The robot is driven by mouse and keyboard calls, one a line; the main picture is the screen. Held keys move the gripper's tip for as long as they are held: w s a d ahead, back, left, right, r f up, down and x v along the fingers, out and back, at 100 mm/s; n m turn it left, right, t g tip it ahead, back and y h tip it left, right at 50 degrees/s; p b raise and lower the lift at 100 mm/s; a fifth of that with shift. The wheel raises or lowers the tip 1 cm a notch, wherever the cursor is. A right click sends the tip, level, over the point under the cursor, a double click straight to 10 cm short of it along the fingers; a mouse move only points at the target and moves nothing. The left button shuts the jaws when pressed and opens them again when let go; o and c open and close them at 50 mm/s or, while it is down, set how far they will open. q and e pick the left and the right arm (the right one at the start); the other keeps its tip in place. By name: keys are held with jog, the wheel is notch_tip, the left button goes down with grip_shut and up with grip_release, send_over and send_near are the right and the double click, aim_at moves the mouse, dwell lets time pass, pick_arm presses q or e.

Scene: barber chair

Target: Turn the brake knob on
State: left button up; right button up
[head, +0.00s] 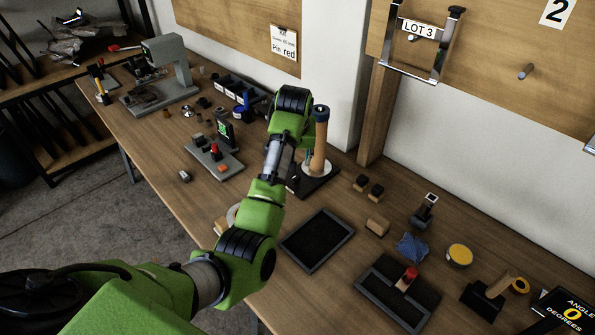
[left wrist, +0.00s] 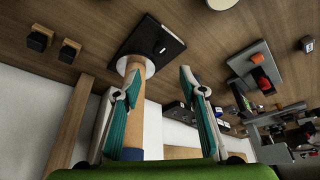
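A black square base (head: 318,180) carries a white disc and an upright wooden post (head: 319,145) with a dark blue cap. In the left wrist view, the base (left wrist: 150,48) shows a small dark knob-like part (left wrist: 160,47) with pale marks beside it. I cannot tell for sure that this is the brake knob, or read its setting. My left gripper (left wrist: 160,75) is open, its teal-lined fingers apart. The wooden post (left wrist: 136,132) shows between them, close to the left finger; contact cannot be made out. In the head view my arm hides most of this gripper. My right gripper is not in view.
A grey plate with a red knob (head: 214,152) stands left of my arm. Dark-topped blocks (head: 375,191), an empty black tray (head: 317,241) and a tray with a red-topped piece (head: 408,280) lie to the right. A grey machine (head: 168,75) stands at the far left.

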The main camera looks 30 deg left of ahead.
pick_arm(q)
send_near(295, 176)
notch_tip(295, 176, down, 2)
jog(key=x, duration=0.4)
jog(key=shift+w+a+f, duration=0.1)
jog(key=shift+w+f, duration=0.1)
jog(key=shift+w, duration=0.3)
jog(key=shift+f, duration=0.35)
jog(key=shift+w+a+f, duration=0.1)
jog(key=shift+w+f, duration=0.1)
jog(key=shift+f, duration=0.25)
grip_shut()
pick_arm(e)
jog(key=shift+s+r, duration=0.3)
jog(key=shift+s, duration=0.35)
